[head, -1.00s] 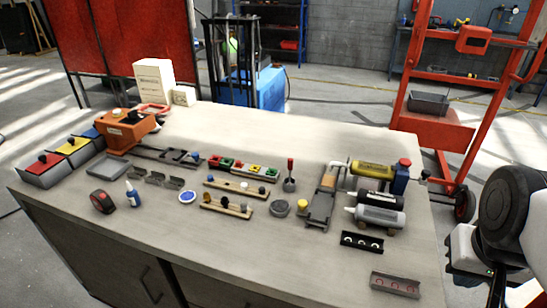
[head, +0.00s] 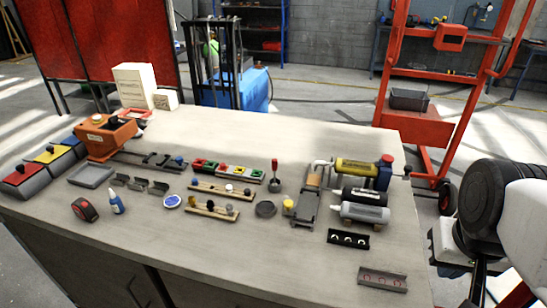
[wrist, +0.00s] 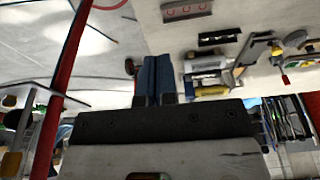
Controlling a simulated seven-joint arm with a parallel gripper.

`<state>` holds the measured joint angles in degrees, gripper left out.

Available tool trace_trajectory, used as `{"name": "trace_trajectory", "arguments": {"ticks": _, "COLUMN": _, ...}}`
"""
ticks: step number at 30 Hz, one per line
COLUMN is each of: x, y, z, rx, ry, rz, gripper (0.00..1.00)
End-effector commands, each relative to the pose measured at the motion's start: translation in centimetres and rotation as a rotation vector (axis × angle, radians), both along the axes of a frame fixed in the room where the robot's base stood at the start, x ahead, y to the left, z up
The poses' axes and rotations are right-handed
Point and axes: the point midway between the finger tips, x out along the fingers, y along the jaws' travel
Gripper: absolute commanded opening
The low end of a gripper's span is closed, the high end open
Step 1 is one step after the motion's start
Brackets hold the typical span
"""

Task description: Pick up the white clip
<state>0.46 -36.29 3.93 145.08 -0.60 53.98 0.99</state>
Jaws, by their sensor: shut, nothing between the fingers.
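A dark tray (head: 348,239) near the table's right front holds a few small white ring-like pieces, which look like white clips. They are too small to make out exactly. The tray also shows at the top of the wrist view (wrist: 219,37). My gripper (wrist: 157,60) shows in the wrist view with its two dark fingers together and nothing between them. It is apart from the tray, which lies up and to the right of the fingertips there. The gripper is outside the head view, where only part of my arm shows at the right edge.
A grey tray with red rings (head: 382,279) lies at the front right corner. A yellow cylinder (head: 357,167) and a grey tube (head: 360,213) lie behind the dark tray. Wooden racks (head: 212,210) stand left of it. A red trolley (head: 415,130) stands beyond the table.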

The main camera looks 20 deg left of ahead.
Motion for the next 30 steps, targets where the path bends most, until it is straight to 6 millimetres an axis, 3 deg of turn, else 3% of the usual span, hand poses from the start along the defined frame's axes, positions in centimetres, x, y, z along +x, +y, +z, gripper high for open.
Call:
{"name": "trace_trajectory", "arguments": {"ticks": 1, "x": 0.0, "y": 0.0, "z": 0.0, "rx": 0.000, "ry": 0.000, "rz": 0.000, "gripper": 0.00}}
{"name": "trace_trajectory", "arguments": {"ticks": 9, "x": 0.0, "y": 0.0, "z": 0.0, "rx": 0.000, "ry": 0.000, "rz": 0.000, "gripper": 0.41}}
{"name": "trace_trajectory", "arguments": {"ticks": 12, "x": 0.0, "y": 0.0, "z": 0.0, "rx": 0.000, "ry": 0.000, "rz": 0.000, "gripper": 0.52}}
{"name": "trace_trajectory", "arguments": {"ticks": 23, "x": 0.3, "y": 0.2, "z": 0.1, "rx": -0.001, "ry": 0.002, "rz": 0.009, "gripper": 0.52}}
{"name": "trace_trajectory", "arguments": {"ticks": 30, "x": 2.8, "y": 1.5, "z": 0.8, "rx": -0.008, "ry": 0.017, "rz": 0.084, "gripper": 0.52}}
